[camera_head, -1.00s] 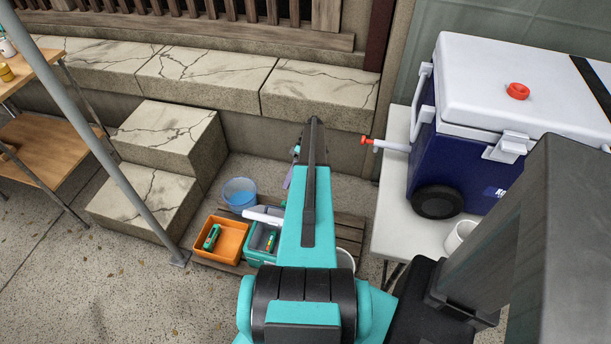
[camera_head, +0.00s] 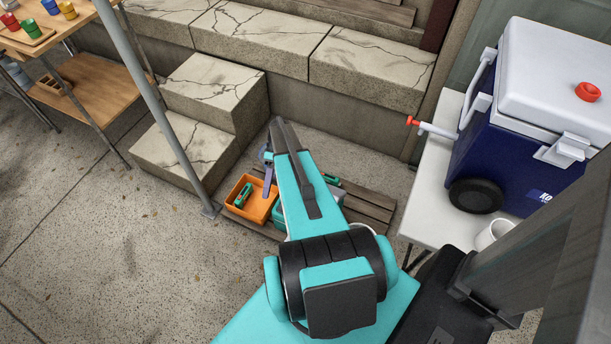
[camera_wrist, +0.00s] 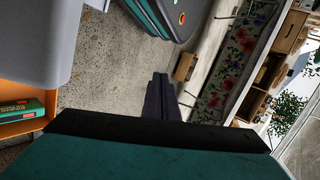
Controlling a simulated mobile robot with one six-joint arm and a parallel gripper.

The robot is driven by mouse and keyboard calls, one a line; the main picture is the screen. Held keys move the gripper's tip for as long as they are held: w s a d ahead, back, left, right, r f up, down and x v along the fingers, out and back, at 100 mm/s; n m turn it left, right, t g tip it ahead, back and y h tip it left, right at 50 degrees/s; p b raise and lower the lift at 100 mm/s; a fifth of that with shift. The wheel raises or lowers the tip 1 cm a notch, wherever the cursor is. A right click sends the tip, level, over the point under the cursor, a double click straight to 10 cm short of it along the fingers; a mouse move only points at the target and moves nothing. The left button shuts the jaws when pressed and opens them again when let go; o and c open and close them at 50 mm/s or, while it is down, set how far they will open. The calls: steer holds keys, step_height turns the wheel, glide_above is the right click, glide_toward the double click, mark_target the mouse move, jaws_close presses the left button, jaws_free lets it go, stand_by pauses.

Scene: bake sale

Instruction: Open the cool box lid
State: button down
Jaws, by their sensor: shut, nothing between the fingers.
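The cool box (camera_head: 513,163) stands on a white table at the right of the head view. It has a dark blue body, a black wheel and a white handle. Its white lid (camera_head: 548,75) is shut, with a red cap on top and a white latch (camera_head: 563,150) on the front edge. The right end is cut off by the picture edge. My gripper (camera_head: 267,187) is well to the left of the cool box, apart from it, over the orange crate in the picture. In the wrist view its dark fingers (camera_wrist: 160,96) are together and empty. The cool box is not recognisable there.
An orange crate (camera_head: 262,207) with a green item sits on a wooden pallet (camera_head: 365,208), partly behind my arm. A white table (camera_head: 428,190) bears the cool box and a white mug (camera_head: 492,235). Stone steps, a grey pole (camera_head: 160,110) and a wooden shelf stand left. Floor is clear front left.

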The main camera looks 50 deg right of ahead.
steer(key=s+a+f+n+g+h, duration=0.1)
steer(key=s+a+g+h, duration=0.15)
steer(key=a, duration=0.65)
steer(key=s+a+f+g+h, duration=0.15)
steer(key=s+a, duration=0.25)
steer(key=a, duration=0.5)
steer(key=s+a+m+t+h, duration=0.3)
steer(key=s+a+m+h, duration=0.3)
steer(key=s, duration=0.6)
steer(key=shift+s+a+f+m+t, duration=0.2)
steer(key=shift+f+m+t, duration=0.1)
steer(key=shift+f+m, duration=0.25)
steer(key=shift+r, duration=0.15)
steer(key=shift+d, duration=0.25)
steer(key=shift+s, duration=0.1)
